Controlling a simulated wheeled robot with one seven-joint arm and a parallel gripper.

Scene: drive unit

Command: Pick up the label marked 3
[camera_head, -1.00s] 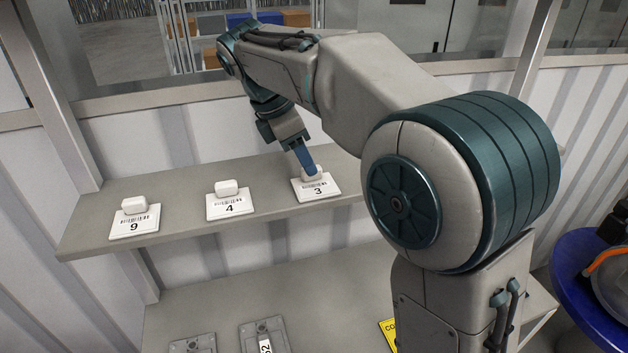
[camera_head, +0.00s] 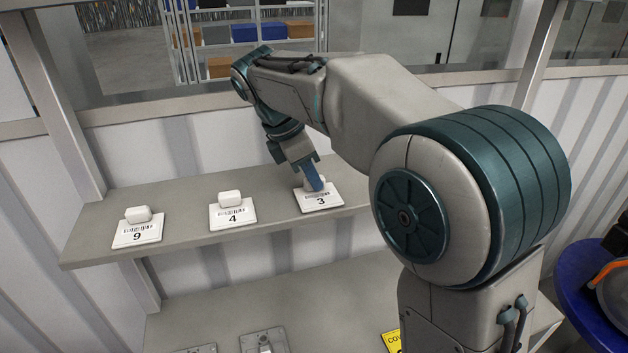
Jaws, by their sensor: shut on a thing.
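The label marked 3 (camera_head: 320,202) is a white plate with a barcode, a black 3 and a pale block handle. It is at the right of the upper shelf and seems to rest on it. My gripper (camera_head: 315,184) is shut on its handle from above, and the fingers hide most of the handle. The label marked 4 (camera_head: 233,218) lies to the left, and the label marked 9 (camera_head: 137,235) lies farther left, each with a white block handle.
The shelf (camera_head: 185,205) has bare room between the labels. A lower surface (camera_head: 290,300) holds grey plates (camera_head: 263,341) and a yellow sign (camera_head: 391,341). A post (camera_head: 55,100) stands at the left. A round blue thing (camera_head: 590,285) is at the right.

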